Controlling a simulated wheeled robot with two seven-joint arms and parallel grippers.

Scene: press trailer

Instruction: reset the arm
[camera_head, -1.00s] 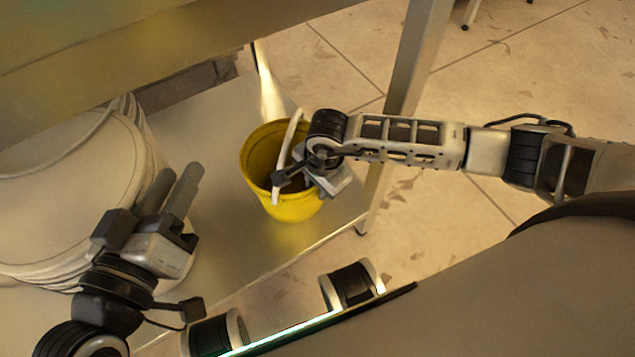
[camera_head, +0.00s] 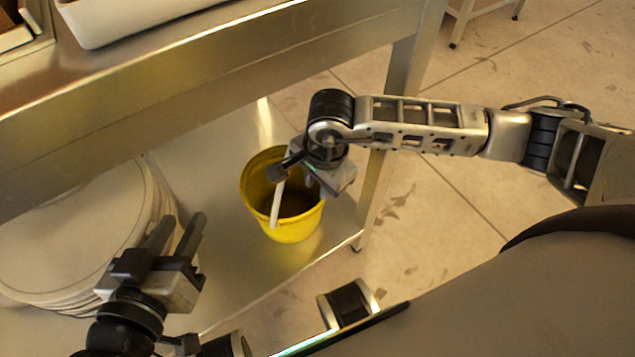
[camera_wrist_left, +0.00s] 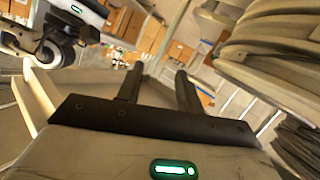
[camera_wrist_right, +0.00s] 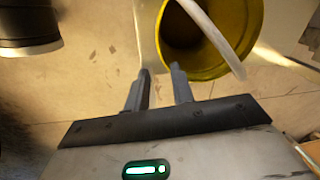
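A yellow bucket (camera_head: 292,230) with a white handle (camera_head: 277,205) stands on the low shelf in the head view. My right gripper (camera_head: 318,172) is over the bucket's right rim area in that view. In the right wrist view, its two fingers (camera_wrist_right: 160,80) are apart with nothing between them. The bucket (camera_wrist_right: 205,65) and the handle (camera_wrist_right: 215,35) show just beyond the fingertips. My left gripper (camera_head: 178,228) is by the right side of the stacked round plates. Its fingers (camera_wrist_left: 157,75) stand apart and empty in the left wrist view.
A stack of large pale round plates (camera_head: 70,230) lies on the shelf at left. A metal table (camera_head: 200,75) with a white tray (camera_head: 125,15) stands above the shelf. A table leg (camera_head: 372,200) is right of the bucket. Tiled floor (camera_head: 450,220) lies open at right.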

